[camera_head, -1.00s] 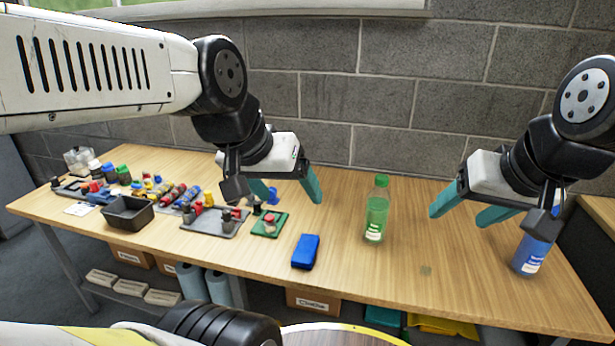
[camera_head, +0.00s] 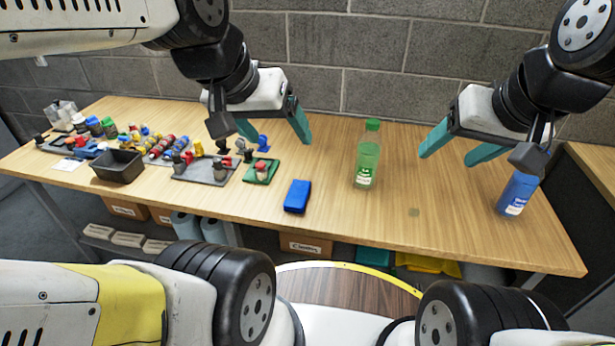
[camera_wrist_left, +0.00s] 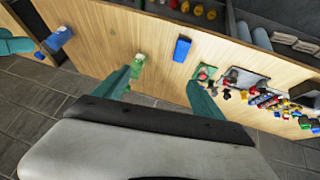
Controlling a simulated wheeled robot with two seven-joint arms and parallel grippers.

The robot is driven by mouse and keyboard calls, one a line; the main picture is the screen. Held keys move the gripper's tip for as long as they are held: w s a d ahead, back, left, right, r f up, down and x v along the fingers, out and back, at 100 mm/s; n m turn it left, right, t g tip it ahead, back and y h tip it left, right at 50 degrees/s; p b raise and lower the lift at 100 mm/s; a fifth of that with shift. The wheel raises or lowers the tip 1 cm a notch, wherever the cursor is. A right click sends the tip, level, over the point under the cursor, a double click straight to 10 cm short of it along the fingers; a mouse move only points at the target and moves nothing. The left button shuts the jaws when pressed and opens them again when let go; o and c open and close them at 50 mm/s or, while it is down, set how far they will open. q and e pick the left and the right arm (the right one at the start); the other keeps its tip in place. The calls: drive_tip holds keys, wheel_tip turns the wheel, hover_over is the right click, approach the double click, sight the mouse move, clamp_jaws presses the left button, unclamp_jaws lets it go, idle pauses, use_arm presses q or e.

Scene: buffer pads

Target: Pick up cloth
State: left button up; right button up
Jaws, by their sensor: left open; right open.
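A small blue rectangular block, apparently the folded cloth (camera_head: 297,196), lies flat near the table's front edge. It also shows in the left wrist view (camera_wrist_left: 182,49), at the top, beyond and between my left fingertips. My left gripper (camera_head: 274,130) is open and empty, above the table behind the cloth and apart from it. Its two teal fingers show spread in the left wrist view (camera_wrist_left: 160,82). My right gripper (camera_head: 456,151) is open and empty, above the right part of the table, between the green bottle and the blue bottle, well away from the cloth.
A green bottle (camera_head: 367,160) stands right of the cloth. A blue bottle (camera_head: 516,196) stands at the table's right end. A green pad (camera_head: 261,171), a grey tray (camera_head: 207,175) and a black bin (camera_head: 118,167) lie left. Bare wood (camera_head: 430,190) surrounds the cloth's right side.

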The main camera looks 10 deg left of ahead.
use_arm(q)
drive_tip(key=shift+o, duration=0.6)
drive_tip(key=shift+w, duration=0.1)
drive_tip(key=g+y, duration=0.2)
drive_tip(key=g, duration=0.4)
hover_over(298, 191)
drive_tip(key=f, duration=2.7)
drive_tip(key=shift+s+d+f, duration=0.1)
drive_tip(key=shift+s+f, duration=0.1)
drive_tip(key=shift+s, duration=0.1)
drive_tip(key=f, duration=0.8)
drive_tip(key=shift+w, duration=0.25)
drive_tip(key=c, duration=1.6)
drive_tip(key=shift+r, duration=0.1)
